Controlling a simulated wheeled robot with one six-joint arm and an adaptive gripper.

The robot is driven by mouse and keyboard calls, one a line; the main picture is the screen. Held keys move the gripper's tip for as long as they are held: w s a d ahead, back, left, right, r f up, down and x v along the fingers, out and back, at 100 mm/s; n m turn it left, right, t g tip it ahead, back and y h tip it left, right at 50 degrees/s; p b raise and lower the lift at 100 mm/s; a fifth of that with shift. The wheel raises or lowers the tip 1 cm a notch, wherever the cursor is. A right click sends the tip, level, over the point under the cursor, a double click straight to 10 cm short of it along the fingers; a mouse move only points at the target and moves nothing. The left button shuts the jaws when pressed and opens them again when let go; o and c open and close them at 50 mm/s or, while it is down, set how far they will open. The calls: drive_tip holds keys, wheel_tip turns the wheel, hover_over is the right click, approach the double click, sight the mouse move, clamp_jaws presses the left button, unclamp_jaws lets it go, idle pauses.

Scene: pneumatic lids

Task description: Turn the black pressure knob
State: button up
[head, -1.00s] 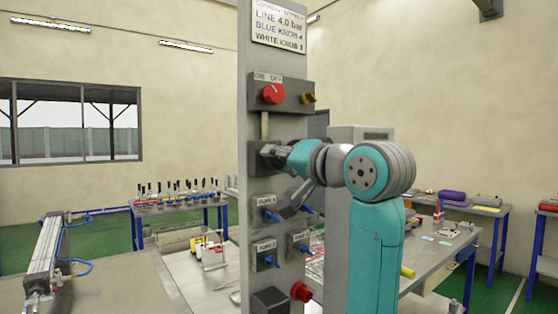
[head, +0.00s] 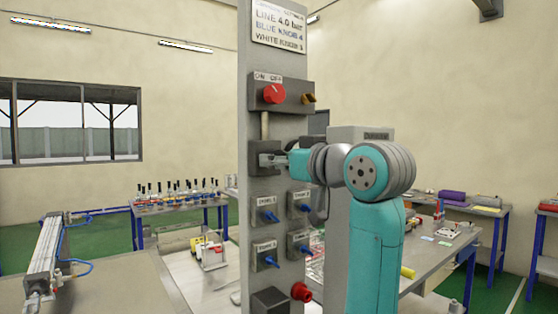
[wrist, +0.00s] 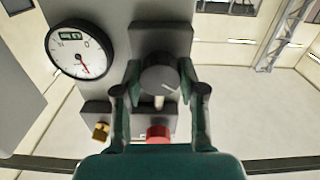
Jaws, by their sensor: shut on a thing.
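The black pressure knob (wrist: 160,82) is a dark round knob with a pale index line, on a grey block of the upright panel. My gripper (wrist: 160,77) is shut on it, one finger on each side, in the wrist view.
A red rotary switch (head: 273,94) and a brass-coloured fitting (head: 308,99) sit above my gripper. Several blue-handled valves (head: 266,213) and a red button (head: 301,292) are below it. A sign (head: 280,27) tops the panel. Benches stand behind.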

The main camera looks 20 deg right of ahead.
drive_tip(key=shift+n, duration=0.5)
drive_tip(key=o, duration=1.1)
drive_tip(key=shift+o, duration=0.2)
drive_tip(key=v, duration=1.2)
